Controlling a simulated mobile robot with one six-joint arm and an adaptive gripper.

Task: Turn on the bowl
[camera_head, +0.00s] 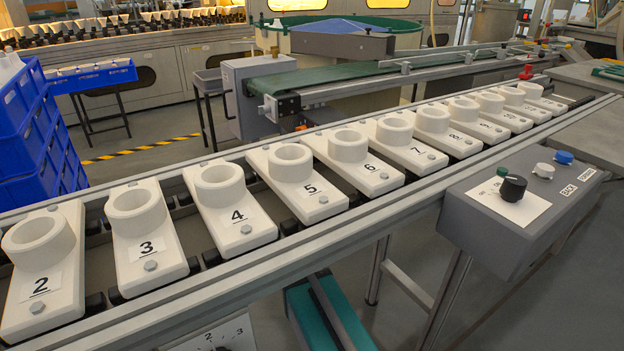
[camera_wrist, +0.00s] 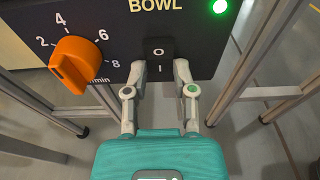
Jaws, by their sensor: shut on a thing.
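In the wrist view a dark panel (camera_wrist: 30,22) carries the word BOWL. On it is a black rocker switch (camera_wrist: 159,52) marked O above and I below. A round green lamp (camera_wrist: 219,6) at the panel's upper right is lit. An orange knob (camera_wrist: 80,62) sits left of the switch on a scale marked 2, 4, 6, 8. My gripper (camera_wrist: 160,74) has one finger at each side of the switch's lower part and is shut on it. The fingertips partly cover the switch edges. The panel does not show clearly in the head view.
A rail line (camera_head: 390,197) bears several numbered white holders. A grey control box (camera_head: 490,225) with a black knob (camera_head: 513,188) hangs at its near side. Metal legs (camera_wrist: 262,92) flank my gripper. A large green-rimmed round tub (camera_head: 400,25) stands behind; I cannot tell whether it is the bowl.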

